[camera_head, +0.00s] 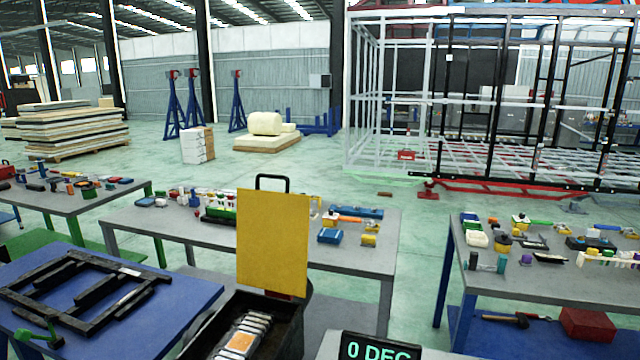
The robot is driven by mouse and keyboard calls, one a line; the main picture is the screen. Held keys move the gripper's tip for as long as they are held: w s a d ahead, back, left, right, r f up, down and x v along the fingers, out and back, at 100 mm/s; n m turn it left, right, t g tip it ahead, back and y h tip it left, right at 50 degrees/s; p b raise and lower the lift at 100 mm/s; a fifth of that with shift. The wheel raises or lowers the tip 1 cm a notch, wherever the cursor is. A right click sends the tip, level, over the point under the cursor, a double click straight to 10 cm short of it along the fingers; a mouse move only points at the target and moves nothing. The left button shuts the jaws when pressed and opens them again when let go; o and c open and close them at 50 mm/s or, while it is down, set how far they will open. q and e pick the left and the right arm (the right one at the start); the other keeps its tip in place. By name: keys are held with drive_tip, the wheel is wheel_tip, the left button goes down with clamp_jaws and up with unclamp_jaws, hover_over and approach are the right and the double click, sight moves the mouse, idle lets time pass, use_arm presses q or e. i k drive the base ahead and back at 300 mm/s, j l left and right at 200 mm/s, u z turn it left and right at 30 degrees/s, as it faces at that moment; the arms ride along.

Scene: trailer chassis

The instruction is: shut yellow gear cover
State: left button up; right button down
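The yellow gear cover (272,243) stands raised, close to upright, at the back of a dark open box (228,326). A black handle (272,181) sticks up from the cover's top edge. Inside the box several metallic parts and an orange-topped piece (241,342) show. The front of the box is cut off by the lower edge of the picture. Neither of my grippers is in view.
A blue table (190,291) with a black frame (85,290) stands at the left. Grey tables with tools (375,255) stand behind and at the right. Green floor lies between them.

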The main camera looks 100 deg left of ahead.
sight(273, 227)
drive_tip(key=u, duration=3.65)
drive_tip(key=l+u, duration=0.2)
drive_tip(key=u, duration=0.15)
drive_tip(key=k+l+u, duration=0.1)
drive_tip(key=u, duration=0.25)
drive_tip(key=k+l+u, duration=0.15)
drive_tip(key=u, duration=0.2)
